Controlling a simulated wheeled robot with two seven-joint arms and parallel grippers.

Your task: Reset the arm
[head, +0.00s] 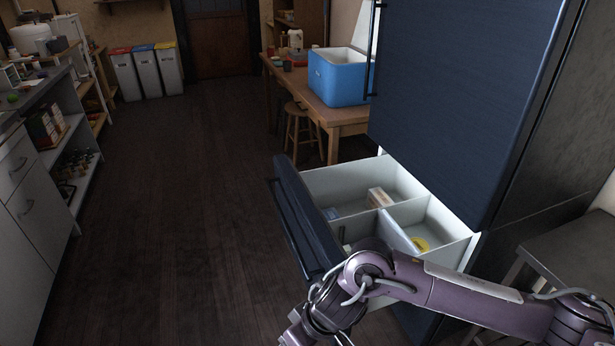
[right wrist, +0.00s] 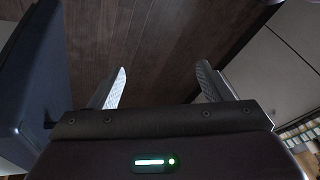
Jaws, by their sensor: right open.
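My right arm (head: 470,300) reaches in from the right in the head view, bent in front of the open drawer's near corner. Its gripper is at or below the bottom edge there and cannot be made out clearly. In the right wrist view my right gripper (right wrist: 162,85) has its two grey fingers spread wide, with nothing between them but dark floor. My left gripper is not in view.
The dark blue fridge's bottom drawer (head: 296,219) is pulled out, its white compartments holding a few small packages. A table with a blue cooler (head: 337,80) stands behind. Grey cabinets (head: 24,208) line the left. The wooden floor (head: 180,220) between is clear.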

